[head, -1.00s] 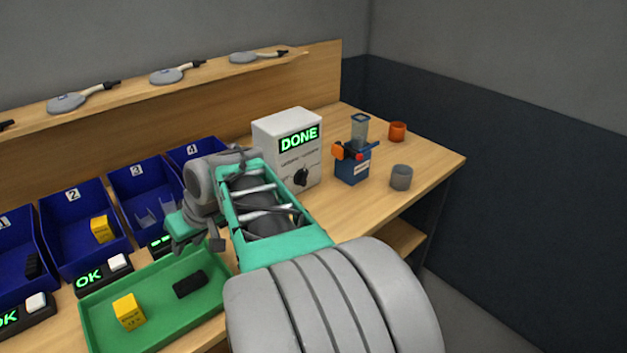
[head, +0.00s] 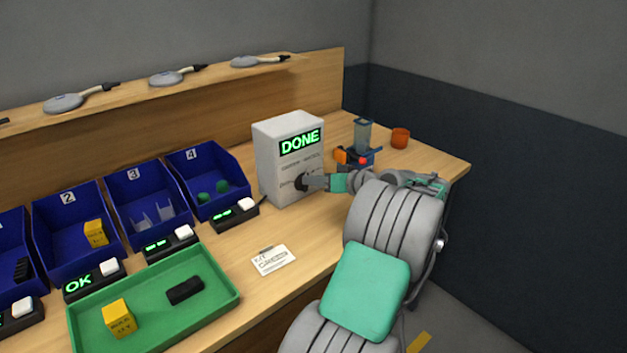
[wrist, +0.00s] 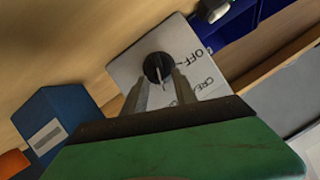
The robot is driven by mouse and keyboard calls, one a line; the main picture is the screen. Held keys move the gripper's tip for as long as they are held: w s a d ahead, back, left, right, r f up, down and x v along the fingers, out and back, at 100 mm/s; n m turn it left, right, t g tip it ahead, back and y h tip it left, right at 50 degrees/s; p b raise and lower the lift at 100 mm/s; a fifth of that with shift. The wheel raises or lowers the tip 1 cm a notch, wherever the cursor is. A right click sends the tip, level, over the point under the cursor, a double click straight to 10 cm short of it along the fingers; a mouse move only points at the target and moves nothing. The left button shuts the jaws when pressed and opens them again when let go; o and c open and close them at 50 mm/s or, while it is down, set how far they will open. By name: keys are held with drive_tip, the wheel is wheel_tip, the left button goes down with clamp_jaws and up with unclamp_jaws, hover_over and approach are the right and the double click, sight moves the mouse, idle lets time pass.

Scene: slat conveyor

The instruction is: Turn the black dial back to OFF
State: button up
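The black dial (head: 300,182) is on the front of a white box (head: 265,165) whose green display reads DONE. In the wrist view the dial (wrist: 157,67) is round and dark with a pale mark, and the printed word OFF is to its right. The pale mark does not appear to point at OFF. My gripper (wrist: 160,86) has its two fingers apart, with the tips just short of the dial or at its edge; contact is unclear. In the head view my gripper (head: 316,181) reaches the box front from the right and partly covers the dial.
A blue device (head: 374,155) with an orange part and a clear top stands right of the box, behind my arm. An orange cup (head: 400,138) is farther back. Blue bins (head: 217,205), small display units and a green tray (head: 225,290) are left. A card (head: 273,261) lies in front.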

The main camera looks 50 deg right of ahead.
drive_tip(key=shift+w+f, duration=0.2)
drive_tip(key=shift+w, duration=0.4)
drive_tip(key=shift+c, duration=0.5)
clamp_jaws()
